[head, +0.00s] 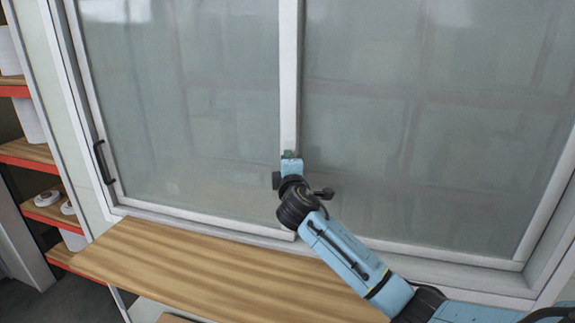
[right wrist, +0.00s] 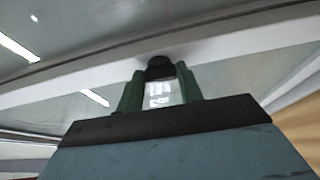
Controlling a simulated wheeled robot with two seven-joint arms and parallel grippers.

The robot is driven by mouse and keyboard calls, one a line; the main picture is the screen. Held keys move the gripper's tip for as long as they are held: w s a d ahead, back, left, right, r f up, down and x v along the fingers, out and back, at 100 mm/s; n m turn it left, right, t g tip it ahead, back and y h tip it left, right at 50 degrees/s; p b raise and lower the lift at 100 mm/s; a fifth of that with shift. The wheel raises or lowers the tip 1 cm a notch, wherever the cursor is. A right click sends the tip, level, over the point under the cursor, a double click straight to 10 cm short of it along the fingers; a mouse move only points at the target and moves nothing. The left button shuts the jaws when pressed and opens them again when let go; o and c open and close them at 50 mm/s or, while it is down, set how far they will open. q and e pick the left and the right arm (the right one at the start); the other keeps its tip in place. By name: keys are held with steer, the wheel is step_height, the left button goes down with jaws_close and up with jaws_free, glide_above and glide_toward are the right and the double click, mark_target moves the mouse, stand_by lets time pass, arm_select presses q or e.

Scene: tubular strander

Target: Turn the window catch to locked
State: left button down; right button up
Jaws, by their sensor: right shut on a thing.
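The window catch (right wrist: 160,67) shows in the right wrist view as a small dark piece on the white window bar, between the tips of my green fingers. My right gripper (right wrist: 160,80) is shut on it. In the head view my right gripper (head: 290,155) is at the lower part of the white upright bar (head: 289,80) between the two panes. There the gripper and wrist hide the catch, and I cannot tell which way it is turned. My left gripper is in neither view.
A wooden ledge (head: 190,265) runs below the window. A black pull handle (head: 103,162) is on the window's left frame. Shelves with red edges (head: 28,162) hold white rolls at the far left. The glass panes (head: 430,120) stand close behind my right arm.

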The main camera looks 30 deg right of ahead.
stand_by(0.4)
steer(key=o, duration=1)
steer(key=b+v, duration=0.2)
steer(key=v, duration=1.1)
steer(key=shift+s+a+r, duration=0.1)
steer(key=shift+s, duration=0.1)
